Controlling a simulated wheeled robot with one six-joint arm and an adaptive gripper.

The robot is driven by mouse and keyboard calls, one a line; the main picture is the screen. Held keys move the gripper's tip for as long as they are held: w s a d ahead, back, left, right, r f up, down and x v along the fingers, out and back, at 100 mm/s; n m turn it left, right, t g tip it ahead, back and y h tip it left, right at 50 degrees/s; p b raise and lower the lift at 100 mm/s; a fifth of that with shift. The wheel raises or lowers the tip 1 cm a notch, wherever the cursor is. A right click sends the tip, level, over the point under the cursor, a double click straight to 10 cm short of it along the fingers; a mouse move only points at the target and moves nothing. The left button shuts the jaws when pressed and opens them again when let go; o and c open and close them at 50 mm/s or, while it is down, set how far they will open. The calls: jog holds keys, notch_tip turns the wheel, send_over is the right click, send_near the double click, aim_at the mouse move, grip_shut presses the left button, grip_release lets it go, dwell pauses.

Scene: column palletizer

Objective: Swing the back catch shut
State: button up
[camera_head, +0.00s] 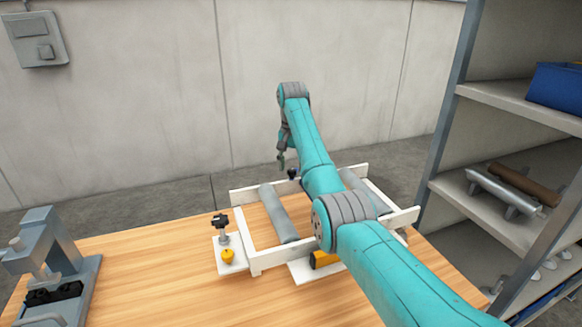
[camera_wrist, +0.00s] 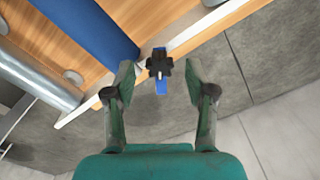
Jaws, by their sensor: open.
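The back catch shows in the wrist view as a black star knob (camera_wrist: 159,65) with a short blue tab (camera_wrist: 161,88) under it. The tab points outward, away from the white frame (camera_wrist: 190,40), over the grey floor side. In the head view a dark knob (camera_head: 292,173) stands at the frame's far edge. My gripper (camera_wrist: 160,76) is open, with one finger on each side of the knob and visible gaps to both. In the head view my gripper (camera_head: 282,161) is beside the far knob, pointing down. I cannot tell its height over the catch.
The white frame (camera_head: 255,258) on the wooden table (camera_head: 150,275) holds grey rollers (camera_head: 279,213) and a blue cylinder (camera_wrist: 90,22). A black-knobbed clamp (camera_head: 222,224) is at its left. A grey fixture (camera_head: 45,250) stands far left, a shelf rack (camera_head: 510,110) right.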

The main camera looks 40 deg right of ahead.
jog(key=shift+f, duration=0.45)
grip_shut()
